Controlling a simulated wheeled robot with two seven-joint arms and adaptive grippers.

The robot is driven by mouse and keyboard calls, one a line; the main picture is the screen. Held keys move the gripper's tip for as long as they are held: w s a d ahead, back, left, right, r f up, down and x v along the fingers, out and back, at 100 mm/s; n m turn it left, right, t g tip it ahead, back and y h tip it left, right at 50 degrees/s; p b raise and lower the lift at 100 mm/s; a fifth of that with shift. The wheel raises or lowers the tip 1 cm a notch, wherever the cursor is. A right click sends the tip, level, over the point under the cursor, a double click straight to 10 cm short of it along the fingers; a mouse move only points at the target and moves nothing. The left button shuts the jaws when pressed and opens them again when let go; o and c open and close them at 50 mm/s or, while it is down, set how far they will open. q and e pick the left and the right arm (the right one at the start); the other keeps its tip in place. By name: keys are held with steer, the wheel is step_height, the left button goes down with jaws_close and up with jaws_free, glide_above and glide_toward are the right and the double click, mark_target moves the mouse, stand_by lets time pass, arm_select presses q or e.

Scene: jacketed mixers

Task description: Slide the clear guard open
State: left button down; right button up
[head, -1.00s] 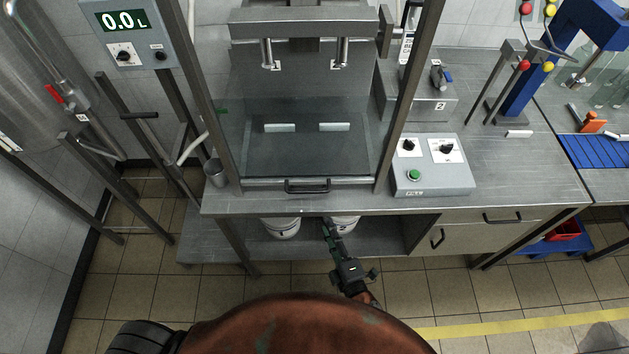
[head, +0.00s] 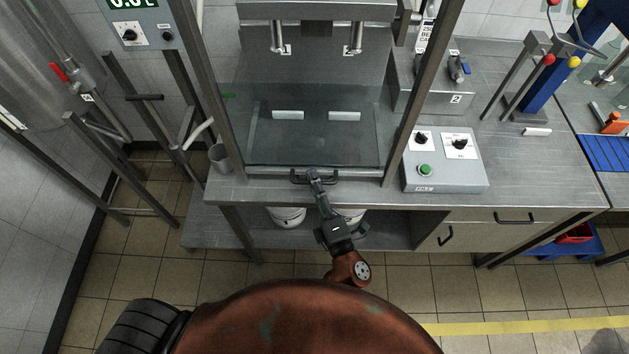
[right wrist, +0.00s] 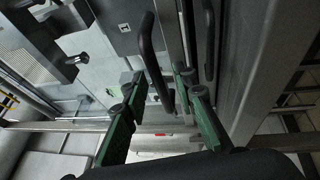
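The clear guard (head: 262,145) is a transparent pane in the front of the press frame, its lower edge close to the bench top. Its black bar handle (head: 296,178) is at the bottom middle. My right gripper (head: 314,174) is at this handle and hides part of it. In the right wrist view the green fingers of my right gripper (right wrist: 160,88) are spread apart, with the dark handle (right wrist: 152,62) showing between their tips; whether they touch it I cannot tell. A second dark bar beside it may be a reflection. My left gripper is not in view.
A control box (head: 445,172) with a green button and knobs stands right of the guard. Metal posts (head: 408,115) flank the pane. A metal cup (head: 220,158) is at the left bench edge. White buckets (head: 287,217) sit on the shelf below.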

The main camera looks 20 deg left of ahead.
steer(key=shift+c, duration=0.6)
jaws_close()
